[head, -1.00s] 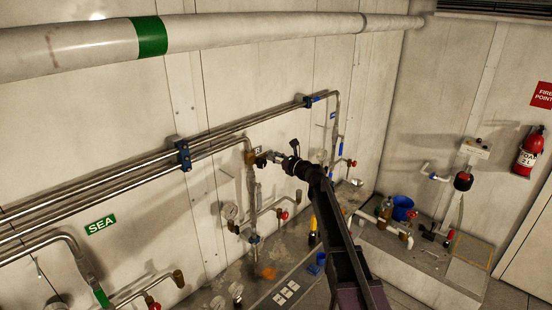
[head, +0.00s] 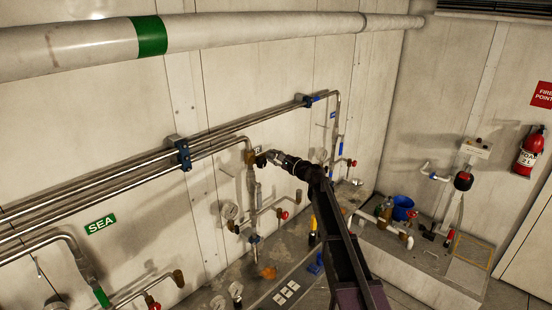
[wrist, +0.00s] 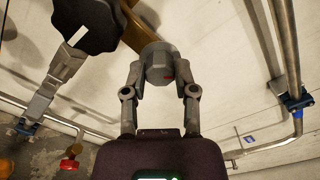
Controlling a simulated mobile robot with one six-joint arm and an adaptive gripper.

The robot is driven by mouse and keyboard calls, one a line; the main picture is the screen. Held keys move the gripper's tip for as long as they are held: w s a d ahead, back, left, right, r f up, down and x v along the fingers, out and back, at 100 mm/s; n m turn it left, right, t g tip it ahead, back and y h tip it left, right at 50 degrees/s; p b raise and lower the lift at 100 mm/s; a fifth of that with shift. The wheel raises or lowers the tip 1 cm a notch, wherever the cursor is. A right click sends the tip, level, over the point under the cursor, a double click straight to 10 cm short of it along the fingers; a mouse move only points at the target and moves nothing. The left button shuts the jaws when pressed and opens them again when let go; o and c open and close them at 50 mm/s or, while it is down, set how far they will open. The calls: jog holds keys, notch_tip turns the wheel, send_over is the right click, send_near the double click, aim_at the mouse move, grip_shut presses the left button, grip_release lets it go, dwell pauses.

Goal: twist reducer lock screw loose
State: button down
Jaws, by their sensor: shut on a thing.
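My gripper (wrist: 160,82) is shut on a small grey faceted screw head with a red mark, which I take as the reducer lock screw (wrist: 158,60). One finger lies on each side of it. The screw sits against a brass body (wrist: 138,28), partly hidden behind it. In the head view my gripper (head: 268,157) reaches left to the brass fitting (head: 250,157) on the wall pipework. The screw itself is too small to make out there.
A dark round part with a white stripe (wrist: 88,20) and a grey fitting (wrist: 62,75) are close on the left in the wrist view. Steel pipes (wrist: 285,60) run on the right. Below are a pressure gauge (head: 229,211) and a red valve handle (head: 284,214).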

jog(key=n, duration=0.3)
jog(key=shift+a+n, duration=0.1)
jog(key=shift+n, duration=0.3)
jog(key=shift+f+n, duration=0.1)
jog(key=shift+n, duration=1.9)
jog(key=shift+c, duration=2)
grip_release()
jog(key=shift+s, duration=0.1)
jog(key=v, duration=1.2)
